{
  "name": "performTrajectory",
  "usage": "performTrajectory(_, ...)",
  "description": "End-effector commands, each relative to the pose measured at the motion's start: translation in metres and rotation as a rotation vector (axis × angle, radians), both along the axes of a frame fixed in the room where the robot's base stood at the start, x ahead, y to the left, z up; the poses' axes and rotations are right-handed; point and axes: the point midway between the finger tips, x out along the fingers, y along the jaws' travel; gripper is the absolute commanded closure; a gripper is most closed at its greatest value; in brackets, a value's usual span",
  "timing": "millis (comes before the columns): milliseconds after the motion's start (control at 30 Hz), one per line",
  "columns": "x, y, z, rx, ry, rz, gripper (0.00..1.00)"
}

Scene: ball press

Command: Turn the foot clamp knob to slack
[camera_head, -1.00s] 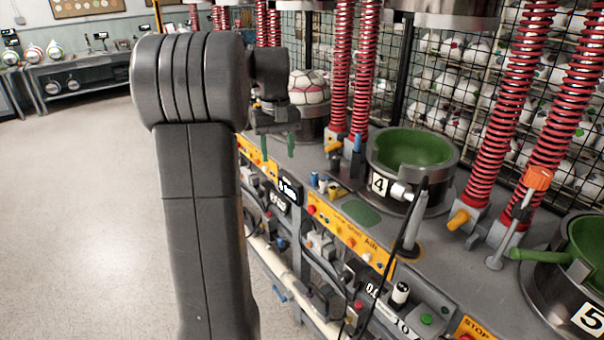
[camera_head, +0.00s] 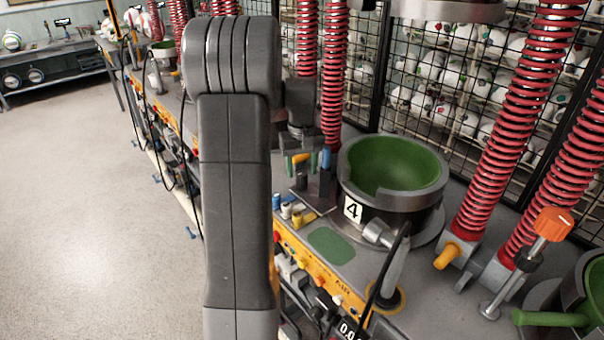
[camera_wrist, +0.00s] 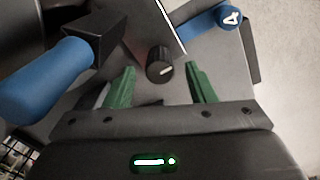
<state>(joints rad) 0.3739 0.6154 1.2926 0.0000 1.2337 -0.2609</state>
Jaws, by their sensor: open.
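My gripper (camera_wrist: 160,80) is open, with one green finger on each side of the knob in the picture. I cannot tell whether either finger touches it. In the head view my gripper (camera_head: 303,163) hangs beside the press marked 4, and the knob cannot be made out there.
The green-lined cup (camera_head: 395,165) and red springs (camera_head: 525,110) stand to the right. Open floor (camera_head: 90,180) lies left.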

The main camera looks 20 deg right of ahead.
Motion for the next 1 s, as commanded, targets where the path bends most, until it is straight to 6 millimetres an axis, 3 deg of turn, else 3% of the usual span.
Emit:
performTrajectory(200,0.0,0.0,-0.022,0.0,0.001,0.0,0.5)
performTrajectory(533,0.0,0.0,-0.026,0.0,0.0,0.0,0.5)
performTrajectory(767,0.0,0.0,-0.026,0.0,0.0,0.0,0.93)
performTrajectory(1000,0.0,0.0,-0.025,0.0,0.0,0.012,0.94)
